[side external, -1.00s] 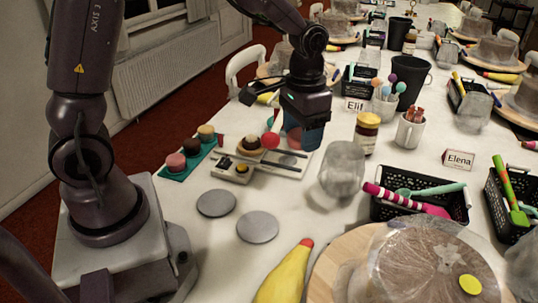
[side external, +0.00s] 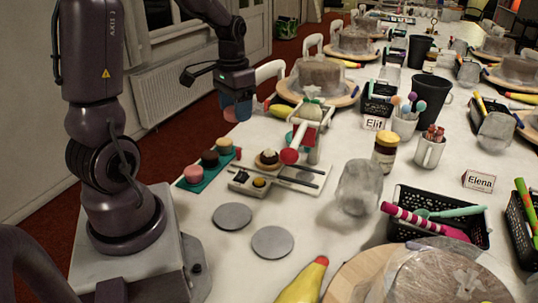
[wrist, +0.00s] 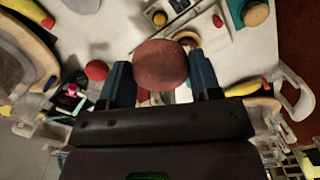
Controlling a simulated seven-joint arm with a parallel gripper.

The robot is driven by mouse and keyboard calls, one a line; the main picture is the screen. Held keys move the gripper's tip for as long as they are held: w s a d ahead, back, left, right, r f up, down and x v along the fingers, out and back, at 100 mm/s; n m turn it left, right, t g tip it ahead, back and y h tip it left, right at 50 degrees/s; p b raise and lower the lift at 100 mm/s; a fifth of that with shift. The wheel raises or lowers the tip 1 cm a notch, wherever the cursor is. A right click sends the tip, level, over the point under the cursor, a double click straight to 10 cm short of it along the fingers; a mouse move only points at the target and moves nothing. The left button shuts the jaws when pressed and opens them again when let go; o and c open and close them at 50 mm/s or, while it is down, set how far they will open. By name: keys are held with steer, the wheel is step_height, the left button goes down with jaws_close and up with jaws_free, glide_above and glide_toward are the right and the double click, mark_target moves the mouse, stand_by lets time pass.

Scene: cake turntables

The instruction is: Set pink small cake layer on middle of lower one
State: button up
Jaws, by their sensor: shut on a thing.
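My gripper (side external: 237,108) is raised beyond the far end of a teal tray, clear of the table. In the wrist view its blue fingers (wrist: 160,72) are shut on a round, dull reddish-pink piece (wrist: 160,65), seemingly the pink small cake layer. That piece is mostly hidden by the fingers in the side view. The teal tray (side external: 184,184) carries small cakes, with a pink one (side external: 193,174) nearest and a dark brown one (side external: 209,157) behind it. A small brown-and-cream cake (side external: 267,159) sits on a pale board right of the tray; I cannot tell its layers.
Two grey discs (side external: 232,216) lie in front of the tray.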

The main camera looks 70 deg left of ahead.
step_height(320, 180, down, 4)
glide_above(269, 154)
steer(key=f, duration=1)
steer(key=shift+s+d+f, duration=0.15)
steer(key=shift+s, duration=0.05)
steer(key=shift+w+f, duration=0.15)
steer(key=shift+f, duration=1.6)
steer(key=o, duration=0.7)
